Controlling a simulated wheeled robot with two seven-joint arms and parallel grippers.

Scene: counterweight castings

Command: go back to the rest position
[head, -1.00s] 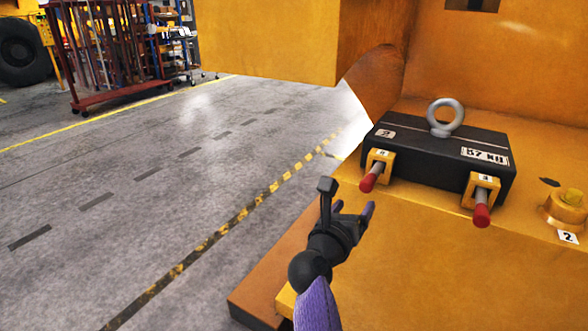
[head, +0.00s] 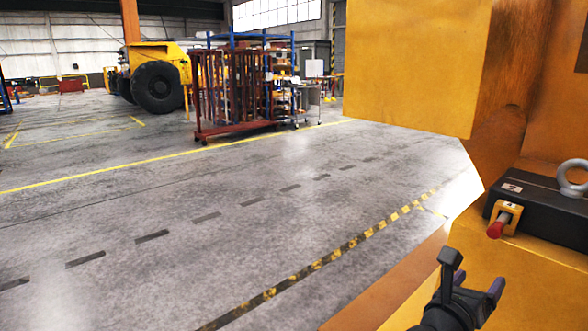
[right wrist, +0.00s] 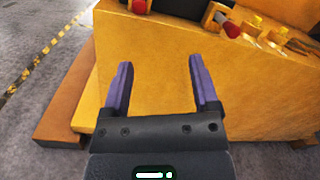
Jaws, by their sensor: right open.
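My right gripper (head: 476,293) is at the lower right of the head view, in front of the yellow machine body (head: 500,262). In the right wrist view its two purple fingers (right wrist: 158,85) stand wide apart with nothing between them. The black counterweight casting (head: 545,205) sits on the yellow ledge beyond the gripper, cut off by the right edge of the head view. It has a grey lifting eye (head: 573,178) on top and a red-tipped pin (head: 497,228) at its near corner. The gripper is apart from it. My left gripper is not in view.
A large yellow block (head: 420,70) overhangs at the upper right. A brown step (head: 395,285) runs along the machine's base. The grey floor (head: 230,225) to the left is open, with a yellow-black line. A red rack (head: 235,95) and a yellow vehicle (head: 155,80) stand far back.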

